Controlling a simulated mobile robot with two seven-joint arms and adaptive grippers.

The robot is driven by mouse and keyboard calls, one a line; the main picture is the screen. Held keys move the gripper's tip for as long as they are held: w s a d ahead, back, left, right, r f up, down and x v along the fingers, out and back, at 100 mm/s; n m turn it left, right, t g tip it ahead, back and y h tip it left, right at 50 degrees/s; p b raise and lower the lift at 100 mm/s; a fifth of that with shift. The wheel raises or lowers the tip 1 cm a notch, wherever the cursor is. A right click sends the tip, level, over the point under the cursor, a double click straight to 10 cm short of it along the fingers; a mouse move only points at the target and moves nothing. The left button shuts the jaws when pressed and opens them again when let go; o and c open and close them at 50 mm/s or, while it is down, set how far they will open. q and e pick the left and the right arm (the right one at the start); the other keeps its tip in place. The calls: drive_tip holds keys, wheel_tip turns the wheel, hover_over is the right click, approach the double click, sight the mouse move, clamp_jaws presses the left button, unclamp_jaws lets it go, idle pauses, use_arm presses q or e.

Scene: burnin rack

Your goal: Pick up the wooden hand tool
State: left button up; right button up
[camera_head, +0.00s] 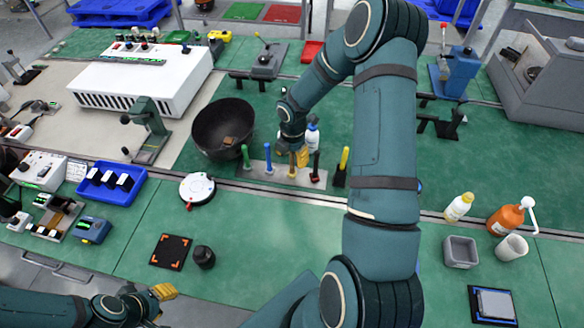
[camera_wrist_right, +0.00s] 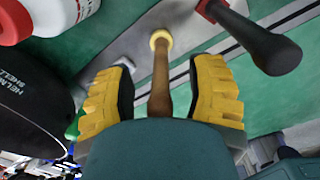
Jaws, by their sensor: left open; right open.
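The wooden hand tool (camera_wrist_right: 160,82) has a brown handle with a pale yellow round end. It stands between the yellow fingers of my right gripper (camera_wrist_right: 163,88), with gaps on both sides. In the head view the tool (camera_head: 292,164) stands upright in a grey rack (camera_head: 262,171) on the green bench, and my right gripper (camera_head: 298,154) is right beside it, open. My left gripper (camera_head: 157,292) is open and empty at the lower left, over the bench's front edge.
A green-handled tool (camera_head: 246,156) and a blue-handled tool (camera_head: 268,158) stand left of it; a black-handled tool (camera_head: 316,165) stands right, close to my finger. The bench in front is mostly clear.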

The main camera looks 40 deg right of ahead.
clamp_jaws()
drive_tip(key=shift+r, duration=0.1)
idle(0.3)
